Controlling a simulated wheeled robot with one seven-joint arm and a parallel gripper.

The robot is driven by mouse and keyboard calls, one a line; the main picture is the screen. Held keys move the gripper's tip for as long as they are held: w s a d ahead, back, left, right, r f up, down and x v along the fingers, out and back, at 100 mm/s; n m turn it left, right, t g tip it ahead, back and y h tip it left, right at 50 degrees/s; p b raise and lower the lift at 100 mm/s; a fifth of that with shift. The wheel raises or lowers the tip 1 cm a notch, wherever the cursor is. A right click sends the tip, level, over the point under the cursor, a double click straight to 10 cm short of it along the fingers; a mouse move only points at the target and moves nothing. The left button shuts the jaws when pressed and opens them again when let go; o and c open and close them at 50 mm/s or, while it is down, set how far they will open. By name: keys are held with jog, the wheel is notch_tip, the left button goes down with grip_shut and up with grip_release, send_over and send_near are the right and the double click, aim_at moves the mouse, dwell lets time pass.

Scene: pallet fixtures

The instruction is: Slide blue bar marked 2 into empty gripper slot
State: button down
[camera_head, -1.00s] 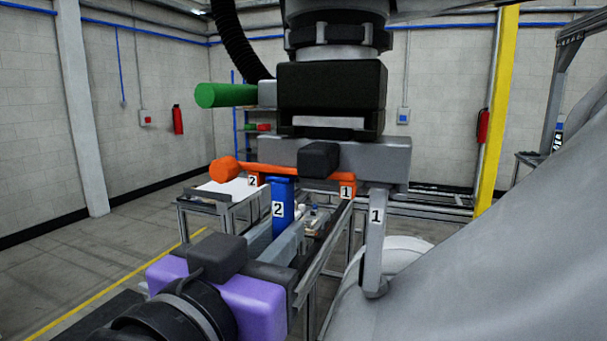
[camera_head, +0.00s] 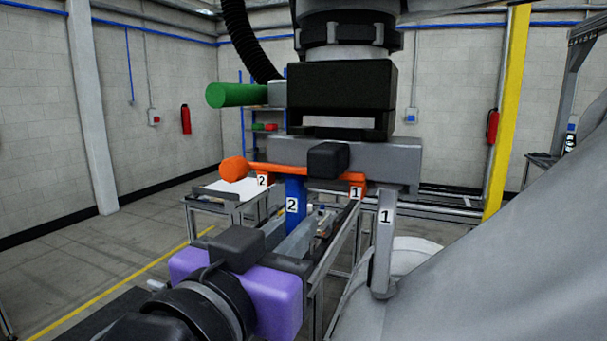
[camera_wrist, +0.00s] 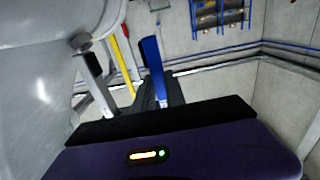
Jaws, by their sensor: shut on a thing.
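The blue bar marked 2 (camera_head: 293,208) stands upright in the jaws of my purple-bodied gripper (camera_head: 300,238). It also shows in the wrist view (camera_wrist: 152,58), rising from the grey fingers (camera_wrist: 160,92). The bar's top reaches the underside of the orange piece (camera_head: 300,172) on the hanging grey tool (camera_head: 385,165). I cannot tell whether it touches or has entered the slot. The orange piece carries labels 2 and 1.
A green cylinder (camera_head: 232,95) sticks out left of the black tool body (camera_head: 345,85). A large smooth grey body fills the right side. Metal rails and a table (camera_head: 225,205) stand behind. The floor at left is open.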

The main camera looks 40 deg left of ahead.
jog(key=shift+w+a, duration=0.15)
jog(key=shift+w, duration=0.35)
jog(key=shift+f, duration=0.1)
jog(key=c, duration=1.3)
grip_release()
jog(key=shift+s, duration=0.1)
jog(key=b+v, duration=0.2)
jog(key=v, duration=0.5)
jog(key=shift+s, duration=0.3)
